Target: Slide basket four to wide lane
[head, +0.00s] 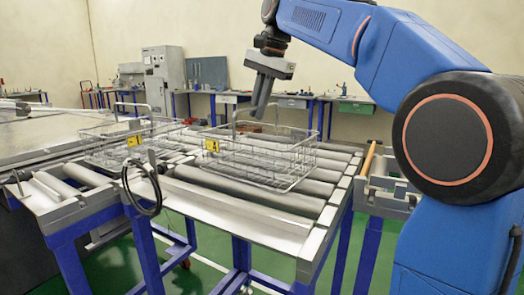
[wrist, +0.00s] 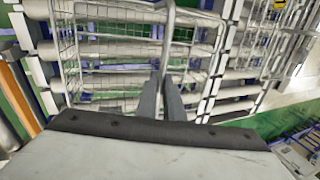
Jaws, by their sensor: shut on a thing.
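A wire basket with a yellow tag (head: 211,145), which seems to read 4, sits on the roller table (head: 235,222) in the head view. I take it as basket four (head: 290,152). Its tall wire handle rises at the near-back side. My gripper (head: 261,107) points down at that handle, with its fingers shut on the bar. In the wrist view my gripper (wrist: 172,98) has its two dark fingers close together at the handle, over the basket (wrist: 62,60). The exact contact is partly hidden by the fingers. No marking shows which lane is the wide one.
A second wire basket (head: 110,150), with a yellow tag, stands to the left on the rollers. A black cable loop (head: 143,190) hangs at the table's front left. Bare rollers and a flat plate lie in front of the baskets. A side frame (head: 385,195) adjoins the right edge.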

